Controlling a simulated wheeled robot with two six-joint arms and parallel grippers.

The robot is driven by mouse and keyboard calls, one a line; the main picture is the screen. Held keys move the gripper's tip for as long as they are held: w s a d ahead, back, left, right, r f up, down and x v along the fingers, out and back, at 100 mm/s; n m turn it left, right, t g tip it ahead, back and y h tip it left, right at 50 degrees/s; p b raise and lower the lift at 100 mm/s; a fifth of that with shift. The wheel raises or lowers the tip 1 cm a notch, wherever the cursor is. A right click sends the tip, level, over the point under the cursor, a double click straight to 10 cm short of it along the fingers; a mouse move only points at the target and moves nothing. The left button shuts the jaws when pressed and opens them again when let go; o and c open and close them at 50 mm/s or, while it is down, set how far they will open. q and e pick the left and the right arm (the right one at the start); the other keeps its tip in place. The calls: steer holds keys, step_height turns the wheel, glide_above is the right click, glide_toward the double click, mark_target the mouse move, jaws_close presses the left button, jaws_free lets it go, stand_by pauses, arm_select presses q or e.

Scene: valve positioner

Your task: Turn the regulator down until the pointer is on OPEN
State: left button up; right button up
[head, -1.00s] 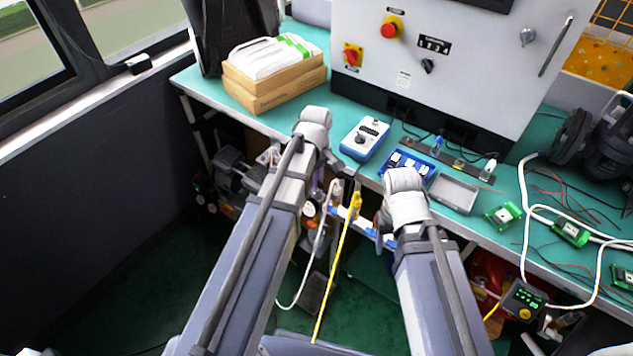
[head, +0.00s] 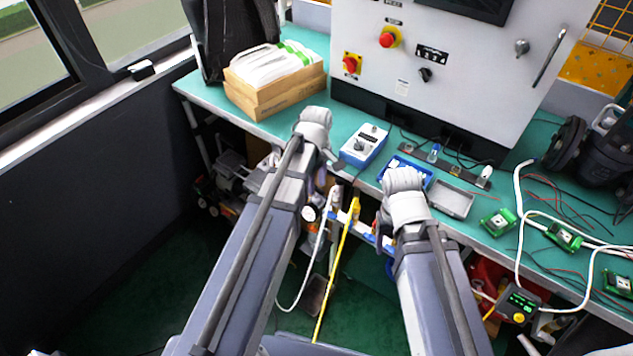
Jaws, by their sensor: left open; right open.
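A small blue-and-white box (head: 364,146) with a dark round knob (head: 360,145) on its top stands near the front edge of the green bench; I take it for the regulator. Its markings and pointer are too small to read. My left gripper (head: 336,164) is at the bench edge, just left of and below the box, apart from the knob; it is largely hidden by my arm. It is open and empty. My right gripper (head: 384,230) is open, below the bench edge in front of the blue tray, mostly hidden behind my wrist.
A blue tray (head: 426,184) and a grey tray (head: 451,198) lie right of the box. A grey cabinet (head: 450,100) with knobs stands behind. Green circuit boards (head: 499,221) and loose cables lie at the right.

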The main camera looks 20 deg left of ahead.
mark_target(317, 187)
arm_select(q)
step_height(317, 187, up, 5)
steer(key=p, duration=0.4)
steer(key=shift+r, duration=0.1)
steer(key=s+d+r+m+p, duration=0.2)
steer(key=s+d+m, duration=0.3)
steer(key=s+m, duration=0.2)
steer(key=s+d+r+m+y+p, duration=0.1)
steer(key=s+d+r+m+p, duration=0.2)
steer(key=s+d+m, duration=0.3)
steer(key=s+m, duration=0.1)
steer(key=m, duration=0.2)
steer(key=shift+s, duration=0.15)
stand_by(2.8)
